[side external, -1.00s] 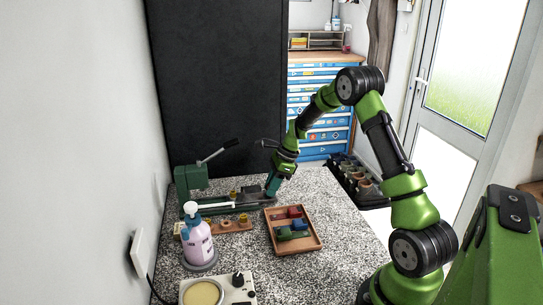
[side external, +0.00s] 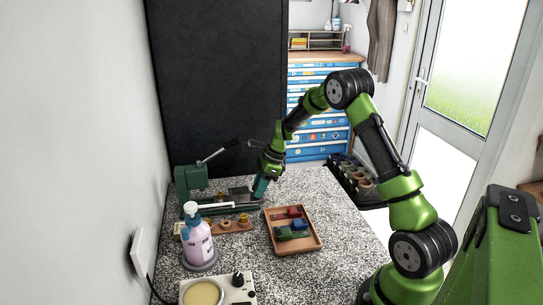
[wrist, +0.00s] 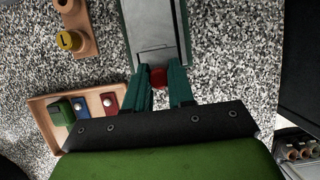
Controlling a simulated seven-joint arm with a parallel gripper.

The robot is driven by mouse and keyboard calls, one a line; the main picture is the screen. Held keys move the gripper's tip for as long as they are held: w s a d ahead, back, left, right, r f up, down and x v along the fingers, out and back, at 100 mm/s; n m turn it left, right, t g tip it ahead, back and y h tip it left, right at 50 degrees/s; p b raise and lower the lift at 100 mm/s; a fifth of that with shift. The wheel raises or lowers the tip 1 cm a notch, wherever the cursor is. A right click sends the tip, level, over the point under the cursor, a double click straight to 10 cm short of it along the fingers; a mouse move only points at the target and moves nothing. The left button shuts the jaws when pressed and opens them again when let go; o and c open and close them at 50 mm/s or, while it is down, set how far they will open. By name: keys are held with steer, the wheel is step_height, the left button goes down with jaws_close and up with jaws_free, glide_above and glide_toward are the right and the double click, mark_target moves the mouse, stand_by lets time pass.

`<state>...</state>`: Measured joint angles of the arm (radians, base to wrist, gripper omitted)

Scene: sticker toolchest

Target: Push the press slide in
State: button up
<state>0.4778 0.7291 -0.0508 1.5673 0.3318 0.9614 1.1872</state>
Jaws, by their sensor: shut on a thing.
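The green press (side external: 190,178) stands at the left of the counter, with a grey lever (side external: 218,151) angled up to the right. Its low bed reaches right toward my gripper (side external: 259,192). In the wrist view, the grey metal slide (wrist: 155,53) lies in a channel with green edges. A red handle (wrist: 158,77) at the slide's near end sits between the teal fingers of my gripper (wrist: 160,72), which are shut on it. The handle is hidden in the side view. The slide's far end is out of the wrist view.
A wooden tray (side external: 315,248) with coloured blocks is in front of the press bed. A wooden strip (side external: 212,229) with round pieces and a pump bottle (side external: 198,246) stand nearer. The counter right of my gripper is clear.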

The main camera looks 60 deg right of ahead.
mark_target(241, 191)
steer(key=shift+w+a+r, duration=0.1)
steer(key=shift+w+a, duration=1.85)
steer(key=o, duration=0.7)
steer(key=shift+r, duration=3)
